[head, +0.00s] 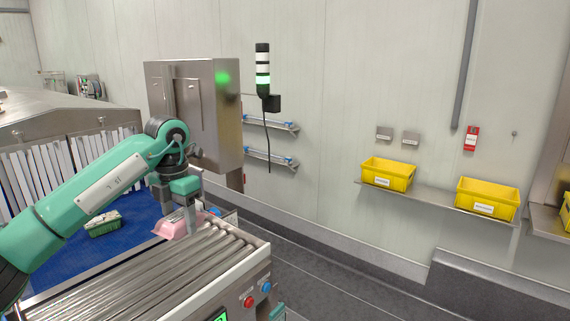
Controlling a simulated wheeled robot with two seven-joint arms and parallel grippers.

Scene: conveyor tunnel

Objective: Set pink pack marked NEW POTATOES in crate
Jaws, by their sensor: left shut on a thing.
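My left gripper (190,217) comes in from the left on a green arm and points down. It is shut on a pink pack (172,229) at the far end of the rollers, beside the blue belt. The gripper covers part of the pack, and its marking is too small to read. I cannot tell whether the pack touches the surface below. No crate shows near the pack; two yellow bins, one on the left (388,174) and one on the right (487,199), stand on a wall shelf. My right gripper is not in view.
A green pack (103,224) lies on the blue belt (65,262) before the strip curtain (70,165). The roller table (150,285) fills the front, with red and blue buttons on its end. A steel cabinet (215,115) stands behind my gripper. The floor to the right is clear.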

